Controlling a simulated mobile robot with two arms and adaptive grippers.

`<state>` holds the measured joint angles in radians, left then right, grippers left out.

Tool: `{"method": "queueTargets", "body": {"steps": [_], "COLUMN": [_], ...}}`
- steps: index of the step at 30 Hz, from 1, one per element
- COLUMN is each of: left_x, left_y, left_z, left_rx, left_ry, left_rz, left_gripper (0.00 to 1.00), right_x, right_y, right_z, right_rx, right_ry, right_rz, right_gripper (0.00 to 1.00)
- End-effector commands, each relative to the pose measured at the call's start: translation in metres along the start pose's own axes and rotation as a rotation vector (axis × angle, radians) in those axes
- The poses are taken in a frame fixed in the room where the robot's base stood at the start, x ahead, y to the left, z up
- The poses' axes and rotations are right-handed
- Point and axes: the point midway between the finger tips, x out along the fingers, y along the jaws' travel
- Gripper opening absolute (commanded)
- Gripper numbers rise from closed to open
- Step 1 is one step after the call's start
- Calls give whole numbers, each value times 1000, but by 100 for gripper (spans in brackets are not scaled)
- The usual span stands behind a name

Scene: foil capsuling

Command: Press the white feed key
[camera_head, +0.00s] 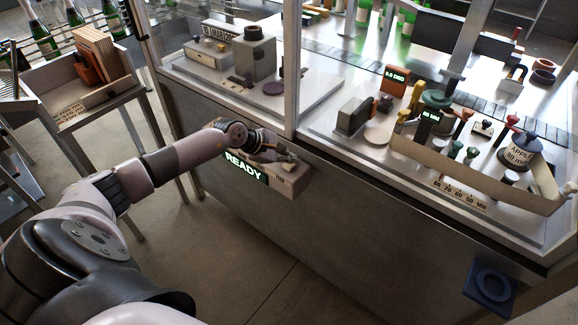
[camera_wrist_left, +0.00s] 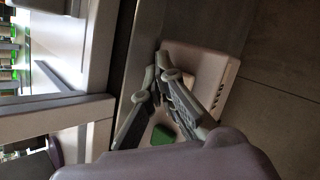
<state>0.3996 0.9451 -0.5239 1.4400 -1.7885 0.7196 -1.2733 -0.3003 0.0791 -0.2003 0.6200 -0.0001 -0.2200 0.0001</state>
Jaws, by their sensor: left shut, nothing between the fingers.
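A pale control box (camera_head: 290,182) sticks out from the front of the machine cabinet, with a lit READY display (camera_head: 244,168) at its left. The box also shows in the left wrist view (camera_wrist_left: 207,62), with a small FEED label on its side. My left gripper (camera_head: 283,157) is shut and empty, right over the top of the box. My right gripper is not in view.
A metal frame post (camera_head: 291,65) rises behind the box. A wooden crate (camera_head: 75,110) stands at left. A green patch (camera_wrist_left: 163,134) shows beside the fingers.

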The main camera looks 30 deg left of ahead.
Motion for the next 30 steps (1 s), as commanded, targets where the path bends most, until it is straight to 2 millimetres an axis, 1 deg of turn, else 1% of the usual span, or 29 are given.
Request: {"method": "queueTargets", "body": {"steps": [2, 14, 30], "left_x": [2, 2, 6], "left_y": [-2, -1, -4], "left_z": [-2, -1, -4], "left_rx": [0, 0, 0], "left_ry": [0, 0, 0], "left_rz": [1, 0, 0], "left_gripper": [0, 0, 0], "right_x": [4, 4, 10], "right_y": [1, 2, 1], "right_z": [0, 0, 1], "right_rx": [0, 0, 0], "right_ry": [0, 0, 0], "right_rz": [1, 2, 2], "right_gripper": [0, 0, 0]}}
